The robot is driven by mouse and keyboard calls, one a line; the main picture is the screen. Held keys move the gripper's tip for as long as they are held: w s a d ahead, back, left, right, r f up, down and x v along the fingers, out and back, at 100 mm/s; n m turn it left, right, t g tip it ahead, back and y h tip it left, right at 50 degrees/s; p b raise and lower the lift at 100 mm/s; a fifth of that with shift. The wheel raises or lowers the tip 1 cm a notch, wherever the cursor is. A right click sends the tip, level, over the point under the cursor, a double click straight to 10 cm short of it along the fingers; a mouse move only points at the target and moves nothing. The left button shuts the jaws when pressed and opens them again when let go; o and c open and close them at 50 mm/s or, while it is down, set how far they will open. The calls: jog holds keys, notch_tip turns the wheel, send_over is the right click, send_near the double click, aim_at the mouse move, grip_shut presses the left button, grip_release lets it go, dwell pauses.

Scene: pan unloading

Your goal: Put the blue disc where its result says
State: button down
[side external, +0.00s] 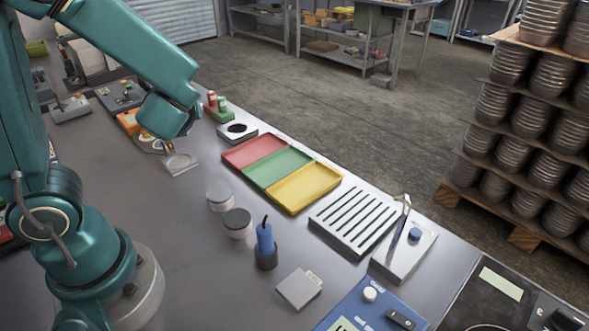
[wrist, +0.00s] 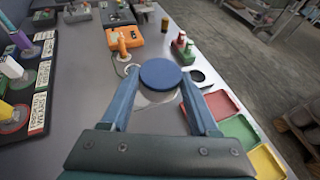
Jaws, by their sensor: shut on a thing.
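My gripper (wrist: 160,75) is shut on a blue disc (wrist: 160,75), with one finger on each side of it in the wrist view. The disc is over a pale metal plate (side external: 180,163); I cannot tell whether they touch. In the side view my gripper (side external: 165,147) is at the upper left, and the disc cannot be made out clearly. A three-part tray lies to the right, with a red (side external: 252,149), a green (side external: 277,166) and a yellow (side external: 304,187) section, all empty. No readable result shows.
An orange device (wrist: 124,40) lies beyond the disc. Bare bench lies left of the tray.

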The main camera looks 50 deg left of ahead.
jog(key=s+d+f+n+g+h, duration=0.1)
jog(key=s+f+n+g+h, duration=0.15)
jog(key=s+n+g, duration=0.4)
jog(key=s+d+f+n+g+h, duration=0.1)
jog(key=s+f+n+g, duration=0.25)
jog(key=n+g, duration=0.5)
jog(key=w+d+f+n+g+h, duration=0.15)
jog(key=d+n+g+h, duration=0.35)
jog(key=n+h, duration=0.65)
jog(key=w+d+r+n+t+h, duration=0.1)
jog(key=w+d+n+t+h, duration=0.4)
jog(key=w+n+t+h, duration=0.4)
jog(key=w+a+r+n+t, duration=0.7)
jog(key=w+n+t, duration=0.2)
jog(key=n+t, duration=0.15)
send_over(296, 186)
jog(key=shift+m+h, duration=0.4)
notch_tip(296, 186, down, 12)
jog(key=shift+f, duration=2.1)
